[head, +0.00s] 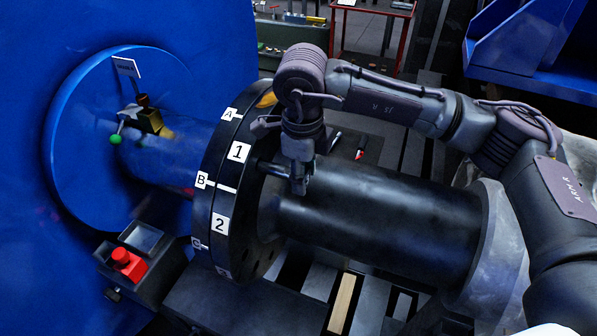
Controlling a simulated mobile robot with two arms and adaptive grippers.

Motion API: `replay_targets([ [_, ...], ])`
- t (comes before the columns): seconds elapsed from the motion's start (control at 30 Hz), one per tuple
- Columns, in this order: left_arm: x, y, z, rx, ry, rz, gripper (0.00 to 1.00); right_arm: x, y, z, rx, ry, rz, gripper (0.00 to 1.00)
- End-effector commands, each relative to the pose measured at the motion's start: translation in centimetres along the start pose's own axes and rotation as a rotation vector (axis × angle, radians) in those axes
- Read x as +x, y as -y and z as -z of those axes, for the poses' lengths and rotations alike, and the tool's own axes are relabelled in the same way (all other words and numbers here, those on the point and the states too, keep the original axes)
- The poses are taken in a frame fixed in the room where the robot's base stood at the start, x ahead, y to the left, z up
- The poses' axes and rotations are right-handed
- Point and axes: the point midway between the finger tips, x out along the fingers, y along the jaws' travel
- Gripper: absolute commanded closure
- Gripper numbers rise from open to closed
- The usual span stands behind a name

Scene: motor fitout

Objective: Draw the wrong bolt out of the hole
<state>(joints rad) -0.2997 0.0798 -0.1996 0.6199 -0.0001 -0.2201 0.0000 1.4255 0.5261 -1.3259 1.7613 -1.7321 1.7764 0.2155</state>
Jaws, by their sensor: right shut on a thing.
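The black flange (227,185) stands upright between the blue machine and a thick black shaft (385,220). White labels on its rim read A, B, 1 and 2. A dark metal bolt (270,168) lies across the flange's right face, level with the gap between labels 1 and 2. My right gripper (299,180) reaches down from above and is shut on the bolt's outer end. I cannot tell how deep the bolt sits in its hole. Open holes (270,262) show low on the flange face. My left gripper is out of view.
A red push button (121,258) on a dark box stands at lower left. A green-tipped valve handle (115,139) is on the blue housing (70,130). A blue bin (530,45) is at upper right and a red trolley (373,35) behind. The shaft runs close below my gripper.

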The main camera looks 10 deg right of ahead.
Motion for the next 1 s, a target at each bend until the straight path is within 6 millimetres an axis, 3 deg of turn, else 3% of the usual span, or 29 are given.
replay_targets([
  [1.0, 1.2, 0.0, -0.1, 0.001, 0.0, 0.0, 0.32, -0.1, 0.1, 3.7, 0.002, 0.003, 0.003, 1.0],
])
